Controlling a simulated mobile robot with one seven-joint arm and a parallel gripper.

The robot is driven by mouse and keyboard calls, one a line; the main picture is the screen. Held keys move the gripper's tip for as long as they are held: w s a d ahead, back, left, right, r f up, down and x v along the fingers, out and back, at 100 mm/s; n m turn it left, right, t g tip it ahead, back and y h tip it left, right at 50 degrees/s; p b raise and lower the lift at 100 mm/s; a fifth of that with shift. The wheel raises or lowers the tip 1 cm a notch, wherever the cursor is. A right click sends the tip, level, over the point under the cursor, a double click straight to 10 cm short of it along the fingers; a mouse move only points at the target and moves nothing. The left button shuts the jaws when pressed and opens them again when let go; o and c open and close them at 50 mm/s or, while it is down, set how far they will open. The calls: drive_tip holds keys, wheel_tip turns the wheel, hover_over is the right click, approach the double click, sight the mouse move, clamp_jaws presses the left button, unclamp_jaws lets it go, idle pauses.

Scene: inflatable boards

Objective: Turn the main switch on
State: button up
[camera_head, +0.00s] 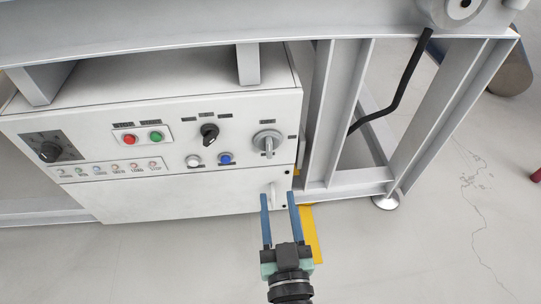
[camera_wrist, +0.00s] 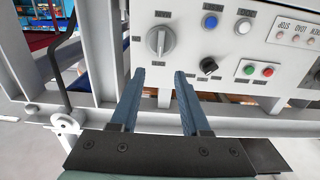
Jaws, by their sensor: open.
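The likely main switch, a large grey rotary knob (camera_head: 267,142) on a round plate, sits at the right end of the white control panel (camera_head: 230,178). Its handle bar stands roughly upright. In the wrist view the same grey knob (camera_wrist: 161,40) is just beyond the fingertips, and the panel appears turned around. My gripper (camera_head: 278,196) has two blue fingers, spread apart with nothing held. It is below the knob in the head view, near the panel's lower right corner. The wrist view also shows my open gripper (camera_wrist: 159,75), with the knob roughly in line with the gap.
The panel also holds a black selector (camera_head: 209,132), a blue button (camera_head: 225,158), a white button (camera_head: 193,161), a red button (camera_head: 131,139), a green button (camera_head: 156,136) and a black knob (camera_head: 50,151). Grey frame posts (camera_head: 331,110) stand right of the panel. Floor in front is clear.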

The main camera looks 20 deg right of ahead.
sight(269, 148)
drive_tip(key=x, duration=1.2)
drive_tip(key=shift+w+p, duration=0.3)
drive_tip(key=shift+c, duration=0.3)
clamp_jaws()
